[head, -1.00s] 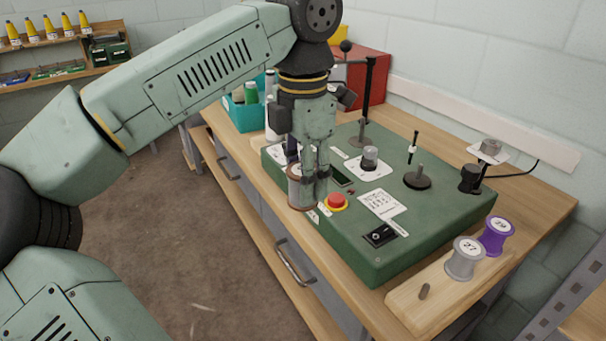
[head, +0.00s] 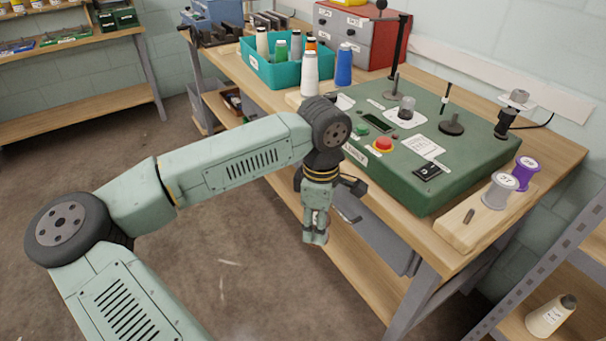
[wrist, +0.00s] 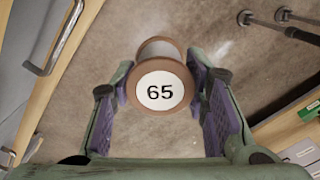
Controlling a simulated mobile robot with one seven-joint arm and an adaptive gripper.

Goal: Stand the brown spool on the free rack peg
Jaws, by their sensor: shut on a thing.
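The brown spool (wrist: 160,85), with a white end label reading 65, sits between the purple pads of my gripper in the wrist view. My gripper (head: 315,236) is shut on it and points down in front of the bench, off its edge and over the floor side. In the head view the spool is hard to make out behind the fingers. The wooden rack (head: 450,232) lies at the bench's front right corner. Its free peg (head: 468,216) is a short brown stub at the near end. A grey spool (head: 499,191) and a purple spool (head: 525,173) stand farther along the rack.
The green machine (head: 430,200), with a red button (head: 383,145) and upright posts, fills the bench left of the rack. A teal bin (head: 283,72) of thread cones stands behind. A metal shelf with a cream cone (head: 547,316) is at lower right. Bench drawers are beside my gripper.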

